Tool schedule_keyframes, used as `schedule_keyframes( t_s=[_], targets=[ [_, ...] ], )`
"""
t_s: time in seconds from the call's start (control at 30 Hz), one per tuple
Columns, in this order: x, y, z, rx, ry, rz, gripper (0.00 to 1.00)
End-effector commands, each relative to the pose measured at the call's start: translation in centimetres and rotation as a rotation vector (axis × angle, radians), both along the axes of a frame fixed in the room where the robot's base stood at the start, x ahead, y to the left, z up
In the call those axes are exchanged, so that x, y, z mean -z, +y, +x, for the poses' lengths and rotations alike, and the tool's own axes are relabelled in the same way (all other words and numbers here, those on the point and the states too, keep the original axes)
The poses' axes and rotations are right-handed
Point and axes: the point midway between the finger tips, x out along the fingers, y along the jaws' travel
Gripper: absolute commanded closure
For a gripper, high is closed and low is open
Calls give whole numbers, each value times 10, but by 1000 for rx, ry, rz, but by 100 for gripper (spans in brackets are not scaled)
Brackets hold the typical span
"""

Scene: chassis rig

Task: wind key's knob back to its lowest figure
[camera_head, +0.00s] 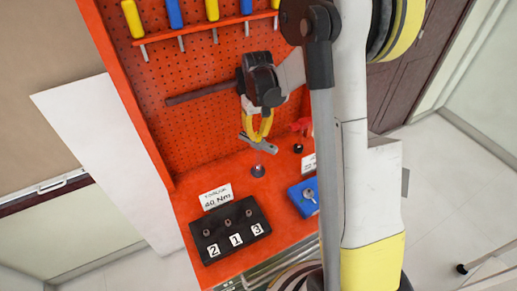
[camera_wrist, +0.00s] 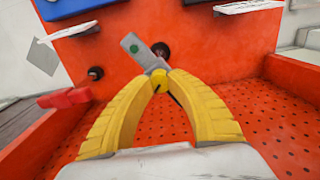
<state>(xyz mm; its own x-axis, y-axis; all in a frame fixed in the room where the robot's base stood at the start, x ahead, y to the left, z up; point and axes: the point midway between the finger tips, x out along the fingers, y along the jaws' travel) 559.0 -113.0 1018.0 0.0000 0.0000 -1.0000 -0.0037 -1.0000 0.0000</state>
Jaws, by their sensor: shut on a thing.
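My gripper (camera_head: 262,128) has yellow fingers, and their tips are closed together above the red bench. It is shut on a small grey metal bar (camera_head: 258,145). In the wrist view the bar (camera_wrist: 138,49) sticks out past the fingertips (camera_wrist: 167,78) and carries a green dot. A dark rod (camera_head: 200,92) crosses in front of the pegboard and ends behind my wrist in the head view. I cannot tell which of these is the key. No knob scale or figure is legible.
A black block (camera_head: 230,230) with cards 2, 1, 3 and a "40 Nm" card (camera_head: 216,196) stand front left. A blue block (camera_head: 304,196) lies right. Dark round pieces (camera_head: 258,170) and a red piece (camera_wrist: 65,98) are close by. Screwdrivers hang on the pegboard (camera_head: 185,125).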

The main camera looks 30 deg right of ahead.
Motion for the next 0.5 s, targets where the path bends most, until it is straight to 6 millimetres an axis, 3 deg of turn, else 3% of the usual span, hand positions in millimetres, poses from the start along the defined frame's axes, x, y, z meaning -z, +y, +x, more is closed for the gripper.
schedule_keyframes(
  t_s=[0.27,0.5],
  targets=[
    [0,0,0,-18,0,0,97],
    [1,0,0,-211,0,0,97]
  ],
)
